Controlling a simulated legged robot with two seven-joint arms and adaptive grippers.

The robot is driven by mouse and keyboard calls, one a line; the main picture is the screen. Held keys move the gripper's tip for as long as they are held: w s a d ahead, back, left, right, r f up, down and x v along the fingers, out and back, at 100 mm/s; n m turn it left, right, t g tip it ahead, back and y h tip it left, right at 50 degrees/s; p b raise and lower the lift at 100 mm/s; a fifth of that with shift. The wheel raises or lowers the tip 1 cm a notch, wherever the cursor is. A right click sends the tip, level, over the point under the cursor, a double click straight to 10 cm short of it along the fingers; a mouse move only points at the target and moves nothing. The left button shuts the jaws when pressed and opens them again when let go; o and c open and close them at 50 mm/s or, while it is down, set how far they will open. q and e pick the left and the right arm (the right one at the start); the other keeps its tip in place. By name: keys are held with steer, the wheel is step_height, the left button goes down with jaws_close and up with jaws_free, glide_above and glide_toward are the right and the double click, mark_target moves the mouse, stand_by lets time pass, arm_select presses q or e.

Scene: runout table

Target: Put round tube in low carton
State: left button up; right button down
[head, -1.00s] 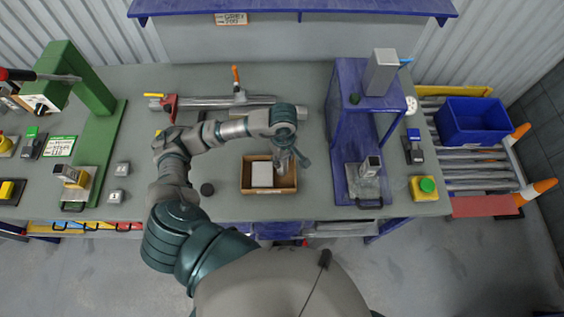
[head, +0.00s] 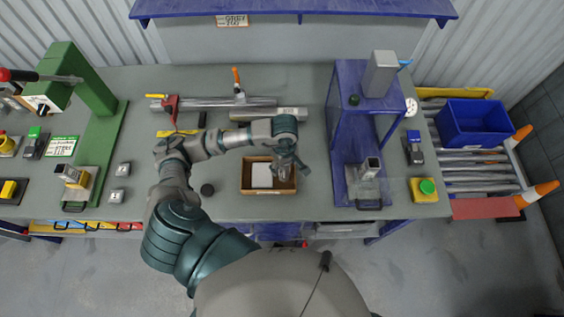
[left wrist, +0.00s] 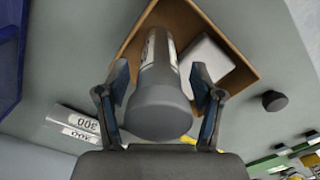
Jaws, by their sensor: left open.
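The low carton (head: 256,191) is an open brown box near the table's front edge, in the middle of the head view. A white block (head: 261,175) lies in its left part. The round tube (left wrist: 160,75) is grey with a white label and a dark round end towards the camera. It stands in the carton (left wrist: 184,20) beside the white block, which also shows in the left wrist view (left wrist: 207,62). My left gripper (head: 287,166) is above the carton's right part. Its fingers are open, one on each side of the tube, with gaps visible. My right gripper is out of view.
A blue stand (head: 345,115) rises right of the carton. A dark round puck (head: 207,189) lies to its left. Long grey bars (head: 215,104) lie behind it, and a green press (head: 95,130) stands at left. Table left of the carton is mostly clear.

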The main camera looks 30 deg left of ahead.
arm_select(q)
steer(key=shift+d+r, duration=0.2)
steer(key=shift+d, duration=0.05)
steer(key=r, duration=0.4)
steer(key=r+b, duration=0.1)
steer(key=r, duration=0.1)
steer(key=shift+w+d+r, duration=0.1)
steer(key=shift+d+r, duration=0.1)
steer(key=shift+d, duration=0.1)
steer(key=r, duration=0.2)
steer(key=a+r, duration=0.1)
steer(key=r, duration=0.2)
steer(key=shift+a, duration=0.15)
steer(key=shift+r, duration=0.25)
steer(key=shift+d, duration=0.5)
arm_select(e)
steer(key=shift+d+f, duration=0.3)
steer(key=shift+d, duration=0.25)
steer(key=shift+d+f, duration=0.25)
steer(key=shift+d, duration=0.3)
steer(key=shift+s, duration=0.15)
